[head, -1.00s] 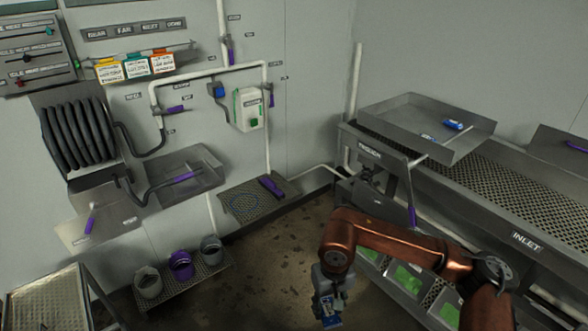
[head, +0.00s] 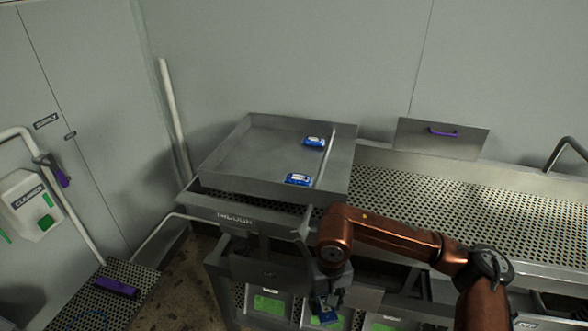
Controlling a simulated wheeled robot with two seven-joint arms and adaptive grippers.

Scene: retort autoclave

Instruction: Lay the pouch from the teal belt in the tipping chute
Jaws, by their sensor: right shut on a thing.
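My right gripper (head: 325,297) hangs low in front of the bench, pointing down. It is shut on a small blue pouch (head: 327,316), mostly hidden by the fingers. A shallow grey metal tray (head: 235,178), which looks like the tipping chute, sits on the bench's left end, above and behind the gripper. Two blue-and-white pouches lie at its right side, a farther one (head: 314,142) and a nearer one (head: 298,180). I cannot make out a teal belt. My left gripper is not in view.
A perforated bench top (head: 450,205) runs right from the tray and is clear. Bins with green contents (head: 268,304) stand below it, close to the gripper. A flap with a purple handle (head: 443,132) is on the back wall. A perforated shelf (head: 88,290) holds a purple-handled item.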

